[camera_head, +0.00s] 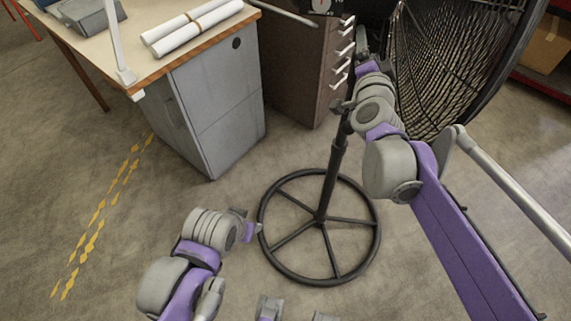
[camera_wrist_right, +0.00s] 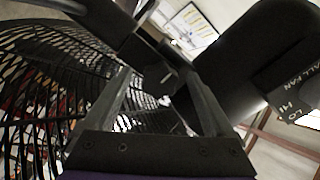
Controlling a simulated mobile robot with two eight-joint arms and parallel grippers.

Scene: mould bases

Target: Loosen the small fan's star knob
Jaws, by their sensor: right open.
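The black fan (camera_head: 455,65) stands at the upper right on a pole (camera_head: 333,165) with a round spoked base (camera_head: 268,254). My right gripper (camera_head: 361,42) is raised beside the fan's cage, near the top of the pole. In the right wrist view, its two fingers (camera_wrist_right: 160,88) are apart, with dark fan parts beyond and between them. The star knob cannot be made out clearly among those parts. The dark fan housing (camera_wrist_right: 235,60) with a printed label fills the right side there. My left gripper (camera_head: 248,226) is low, left of the pole; its jaws are unclear.
A desk (camera_head: 75,33) with a grey cabinet (camera_head: 215,110) stands at the upper left, with white rolls (camera_head: 195,25) on it. A brown cabinet (camera_head: 295,65) with white hooks is behind the pole. Floor at left is open, with yellow markings (camera_head: 95,225).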

